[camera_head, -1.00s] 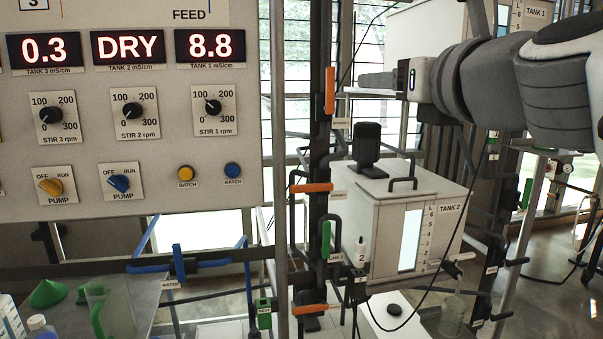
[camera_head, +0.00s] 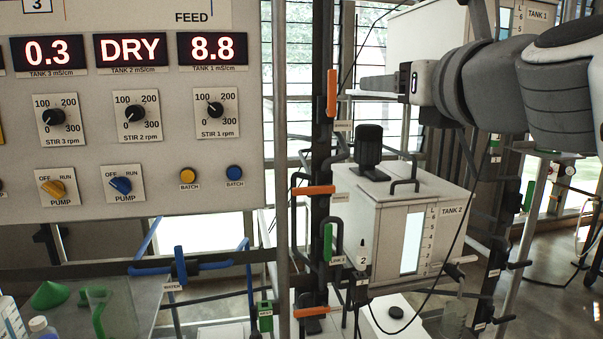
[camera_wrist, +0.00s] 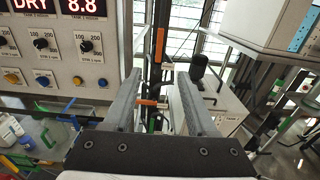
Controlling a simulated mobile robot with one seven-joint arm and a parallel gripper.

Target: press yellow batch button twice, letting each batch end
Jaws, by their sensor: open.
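The yellow batch button (camera_head: 187,176) is a small round button low on the pale control panel (camera_head: 90,205), labelled BATCH. My gripper (camera_head: 362,88) is at the upper right in the head view, well right of the panel and pointing left. In the wrist view its two fingers (camera_wrist: 158,92) are spread apart with nothing between them. It is clear of both buttons.
The panel also has yellow (camera_head: 56,188) and blue (camera_head: 121,185) pump knobs, stir dials and red displays. Vertical pipes with orange handles (camera_head: 313,190) stand right of the panel. Tank 2 (camera_head: 385,230) is behind them. A bench with a green funnel (camera_head: 50,295) is lower left.

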